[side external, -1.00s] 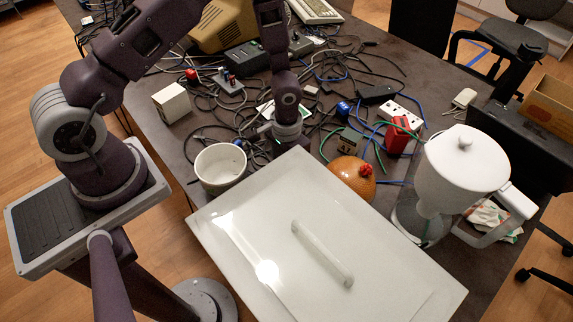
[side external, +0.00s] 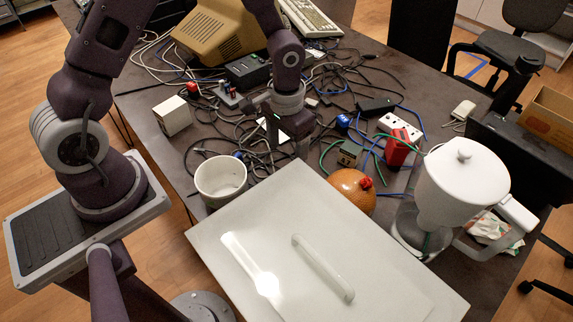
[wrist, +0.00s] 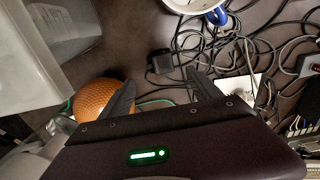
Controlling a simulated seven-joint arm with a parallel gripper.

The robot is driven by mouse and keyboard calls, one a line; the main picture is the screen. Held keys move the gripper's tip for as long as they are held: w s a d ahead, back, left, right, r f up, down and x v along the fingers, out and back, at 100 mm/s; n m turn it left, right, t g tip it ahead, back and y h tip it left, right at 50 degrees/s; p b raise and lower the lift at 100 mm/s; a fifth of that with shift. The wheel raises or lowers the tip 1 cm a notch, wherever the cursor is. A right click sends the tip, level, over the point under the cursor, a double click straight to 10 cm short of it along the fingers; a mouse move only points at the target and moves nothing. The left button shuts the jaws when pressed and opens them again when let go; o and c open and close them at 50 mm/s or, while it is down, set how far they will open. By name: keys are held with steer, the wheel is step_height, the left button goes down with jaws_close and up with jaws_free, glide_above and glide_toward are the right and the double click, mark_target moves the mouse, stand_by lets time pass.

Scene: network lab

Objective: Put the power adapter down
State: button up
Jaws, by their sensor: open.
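A small black power adapter (wrist: 160,62) with a cable lies on the dark table in the wrist view. It appears just beyond my fingertips, in the gap between them and apart from both. My gripper (wrist: 160,78) is open with nothing between its fingers. In the side external view my gripper (side external: 274,138) hangs over the cable tangle, behind the white bowl and the pale lid. The adapter cannot be clearly made out there among the dark cables and the fingers.
The white bowl (side external: 220,181), pale lid with handle (side external: 250,220) and orange ball (side external: 348,190) stand close in front. Cables cover much of the table (side external: 165,215).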

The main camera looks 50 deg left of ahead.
steer(key=s+a+r+t+y, duration=0.1)
steer(key=s+r, duration=0.2)
steer(key=r, duration=0.6)
steer(key=s+a+r+t, duration=0.2)
steer(key=s+r, duration=0.1)
steer(key=r, duration=0.6)
steer(key=s+r+t, duration=0.1)
steer(key=s+r, duration=0.3)
steer(key=s, duration=0.2)
steer(key=s+d+r+t+h, duration=0.1)
steer(key=s+r, duration=0.2)
steer(key=s, duration=0.4)
steer(key=shift+s+d+r+t, duration=0.2)
steer(key=shift+r+t, duration=0.1)
steer(key=shift+r, duration=0.1)
